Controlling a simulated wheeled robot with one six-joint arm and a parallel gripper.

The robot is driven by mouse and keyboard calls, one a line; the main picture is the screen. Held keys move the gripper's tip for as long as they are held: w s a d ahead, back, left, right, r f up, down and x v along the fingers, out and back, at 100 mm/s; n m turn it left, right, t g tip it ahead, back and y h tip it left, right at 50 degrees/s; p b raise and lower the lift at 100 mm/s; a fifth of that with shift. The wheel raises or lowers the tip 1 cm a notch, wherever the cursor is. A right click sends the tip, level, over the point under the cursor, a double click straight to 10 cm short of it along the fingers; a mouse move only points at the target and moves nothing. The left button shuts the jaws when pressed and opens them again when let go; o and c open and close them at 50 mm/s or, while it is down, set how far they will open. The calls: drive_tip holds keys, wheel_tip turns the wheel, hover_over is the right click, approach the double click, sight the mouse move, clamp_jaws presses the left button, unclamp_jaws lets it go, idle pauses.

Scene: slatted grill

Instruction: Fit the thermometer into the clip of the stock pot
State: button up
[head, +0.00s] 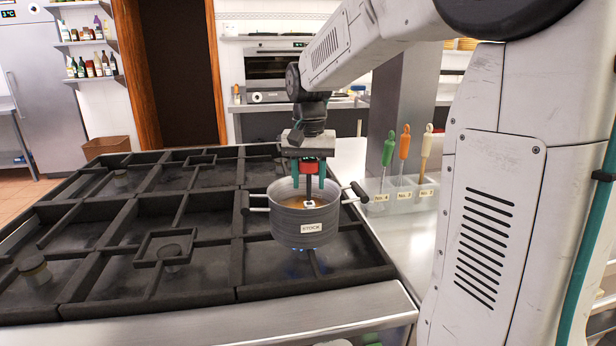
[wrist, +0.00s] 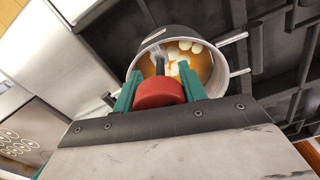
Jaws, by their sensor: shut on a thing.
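The stock pot (head: 290,233) is a grey metal pot with a "STOCK" label, standing on the slatted grill. Its inside (wrist: 178,52) shows amber broth with pale chunks in the wrist view. My gripper (head: 310,172) is above the pot, its green fingers shut on the red head of the thermometer (head: 311,166). The red head also shows between the fingers in the wrist view (wrist: 159,93). A dark stem runs from it down toward the pot's inside, roughly upright. The clip cannot be made out clearly, and whether the stem touches it cannot be told.
The dark grill (head: 110,262) spreads to the left, mostly bare. A clear rack (head: 400,197) on the right counter holds green, orange and cream-handled tools with number labels. The pot's handles (head: 355,192) stick out to the sides. A blue flame glows under the pot.

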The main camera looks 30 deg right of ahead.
sight(309, 201)
drive_tip(key=shift+f, duration=2.1)
drive_tip(key=shift+r, duration=0.2)
drive_tip(key=shift+r, duration=1.95)
